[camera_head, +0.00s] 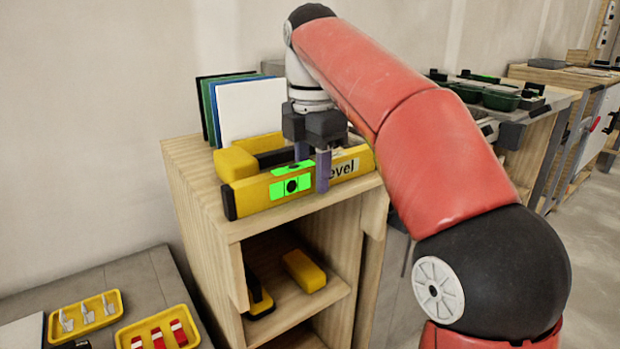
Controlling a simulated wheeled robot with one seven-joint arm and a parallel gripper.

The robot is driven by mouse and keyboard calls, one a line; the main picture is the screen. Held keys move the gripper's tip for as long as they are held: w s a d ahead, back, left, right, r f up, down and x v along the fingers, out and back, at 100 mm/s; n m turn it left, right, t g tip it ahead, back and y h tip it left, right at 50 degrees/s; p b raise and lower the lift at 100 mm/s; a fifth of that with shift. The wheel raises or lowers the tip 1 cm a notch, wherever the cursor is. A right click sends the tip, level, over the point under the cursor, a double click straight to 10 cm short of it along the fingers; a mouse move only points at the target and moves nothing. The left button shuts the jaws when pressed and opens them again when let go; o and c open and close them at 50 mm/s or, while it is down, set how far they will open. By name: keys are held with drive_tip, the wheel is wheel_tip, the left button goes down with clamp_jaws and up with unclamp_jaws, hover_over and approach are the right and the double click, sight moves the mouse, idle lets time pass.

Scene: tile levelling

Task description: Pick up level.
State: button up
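The level (250,197) is a long yellow bar with black ends, a bright green vial window and a white label reading "evel" in the visible part. It lies along the front of the wooden shelf unit's top. My gripper (312,166) points down over the level's middle. One finger is in front of its face and the other is behind it, so the fingers straddle the bar. The front finger hides part of the label. I cannot tell whether the fingers press on the level or leave a gap.
A yellow-and-black tool (237,163) lies close behind the level on the wooden shelf unit (205,225). Upright white, blue and green panels (252,108) stand behind that. Yellow blocks (304,270) lie on the lower shelf. Yellow trays (86,316) sit on the grey bench at left.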

clamp_jaws()
drive_tip(key=shift+r, duration=0.1)
